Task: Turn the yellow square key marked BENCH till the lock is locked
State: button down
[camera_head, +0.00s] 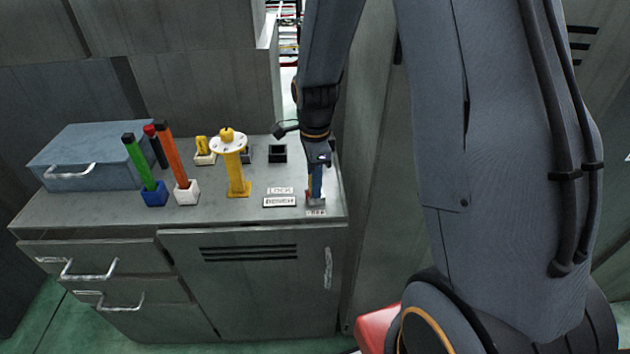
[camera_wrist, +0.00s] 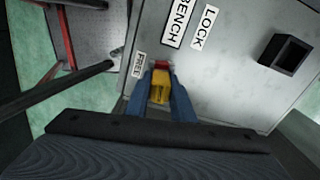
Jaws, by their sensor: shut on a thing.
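My gripper (camera_wrist: 160,92) points down at the right end of the grey cabinet top, its blue fingers shut on the yellow key (camera_wrist: 160,87). A small red part (camera_wrist: 163,64) shows just beyond the key at the fingertips. In the head view my gripper (camera_head: 316,185) is at a small lock block (camera_head: 316,202) near the front right corner. The key is mostly hidden there, and its turn angle cannot be read. A FREE label (camera_wrist: 138,64), a BENCH plate (camera_wrist: 179,22) and a LOCK label (camera_wrist: 204,27) lie beside it.
An empty black square holder (camera_head: 278,153) stands behind; it also shows in the wrist view (camera_wrist: 287,53). To the left are a yellow stand with a white disc (camera_head: 229,144), a yellow piece in a holder (camera_head: 203,147), coloured sticks (camera_head: 138,160) and a blue-grey box (camera_head: 85,157).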

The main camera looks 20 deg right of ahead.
dwell(0.3)
jog(key=shift+m+p, duration=0.5)
jog(key=shift+m, duration=1.1)
jog(key=c, duration=1.4)
grip_release()
jog(key=shift+c, duration=0.2)
